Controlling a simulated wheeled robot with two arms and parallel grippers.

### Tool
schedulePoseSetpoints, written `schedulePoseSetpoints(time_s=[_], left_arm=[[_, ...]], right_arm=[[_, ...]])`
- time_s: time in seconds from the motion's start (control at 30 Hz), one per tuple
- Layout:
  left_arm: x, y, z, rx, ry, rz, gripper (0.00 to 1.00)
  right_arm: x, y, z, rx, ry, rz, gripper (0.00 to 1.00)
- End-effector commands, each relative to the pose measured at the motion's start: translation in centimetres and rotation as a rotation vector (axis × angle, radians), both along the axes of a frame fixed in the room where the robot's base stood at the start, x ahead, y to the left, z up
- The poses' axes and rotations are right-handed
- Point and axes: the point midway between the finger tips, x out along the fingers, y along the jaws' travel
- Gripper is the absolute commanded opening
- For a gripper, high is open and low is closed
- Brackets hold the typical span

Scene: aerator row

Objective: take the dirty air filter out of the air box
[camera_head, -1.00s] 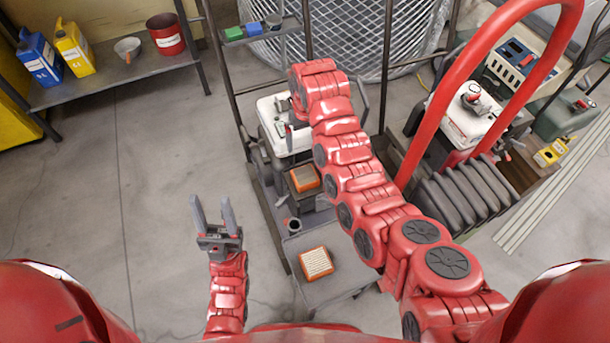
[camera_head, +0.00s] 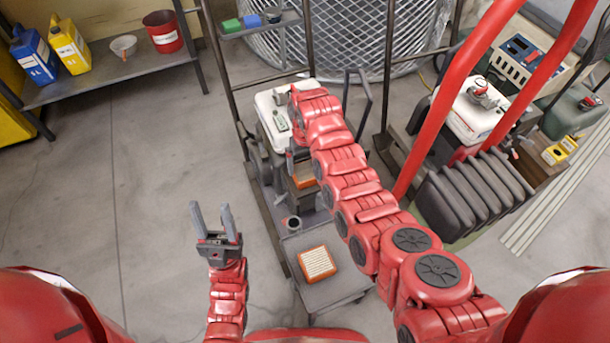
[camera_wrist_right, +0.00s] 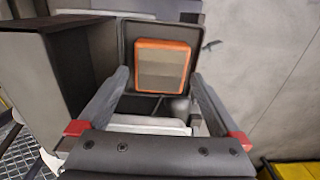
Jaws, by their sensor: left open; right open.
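The dirty air filter (camera_wrist_right: 162,68) has an orange frame and a brownish face. It sits in the open dark air box (camera_wrist_right: 126,40) in the right wrist view. In the head view the filter (camera_head: 304,176) is partly covered by my right arm. My right gripper (camera_wrist_right: 160,78) is open, its two fingers pointing toward the filter with nothing held between them. In the head view it is mostly hidden behind my arm. My left gripper (camera_head: 212,208) is open and empty, left of the cart and above bare floor.
A second orange-framed filter with a pale pleated face (camera_head: 317,262) lies on the grey cart's lower tray (camera_head: 338,288). A white tank (camera_head: 272,117) stands behind the air box. Red bars (camera_head: 435,130) rise at the right. The floor at the left is clear.

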Motion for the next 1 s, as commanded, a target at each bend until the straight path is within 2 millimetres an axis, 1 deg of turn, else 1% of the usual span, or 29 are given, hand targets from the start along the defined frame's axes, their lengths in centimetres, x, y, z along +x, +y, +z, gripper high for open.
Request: schedulePoseSetpoints(time_s=[0.03, 0.23, 0.3, 0.5, 0.57, 0.6, 0.87, 1.0], left_arm=[[0.0, 0.0, -0.4, 0.000, 0.000, 0.000, 0.50], [0.0, 0.0, -1.2, 0.000, 0.000, 0.000, 0.50], [0.0, 0.0, -1.2, 0.000, 0.000, 0.000, 0.50], [0.0, 0.0, -1.2, 0.000, 0.000, 0.000, 0.50], [0.0, 0.0, -1.2, 0.000, 0.000, 0.000, 0.50], [0.0, 0.0, -1.2, 0.000, 0.000, 0.000, 0.50], [0.0, 0.0, -1.2, 0.000, 0.000, 0.000, 0.50], [0.0, 0.0, -1.2, 0.000, 0.000, 0.000, 0.50]], right_arm=[[0.0, 0.0, -0.9, -0.001, 0.003, 0.001, 1.00], [0.1, 0.1, -3.6, -0.002, 0.002, 0.000, 1.00], [0.1, 0.1, -4.1, -0.002, 0.001, -0.001, 1.00], [0.2, 0.2, -4.1, -0.001, 0.000, -0.001, 1.00], [0.2, 0.2, -4.1, -0.001, 0.000, -0.001, 0.91], [0.2, 0.2, -4.1, -0.001, 0.000, -0.001, 0.84], [0.2, 0.1, -4.1, -0.001, 0.000, -0.001, 0.37], [0.1, 0.1, -4.1, -0.001, 0.000, -0.001, 0.36]])
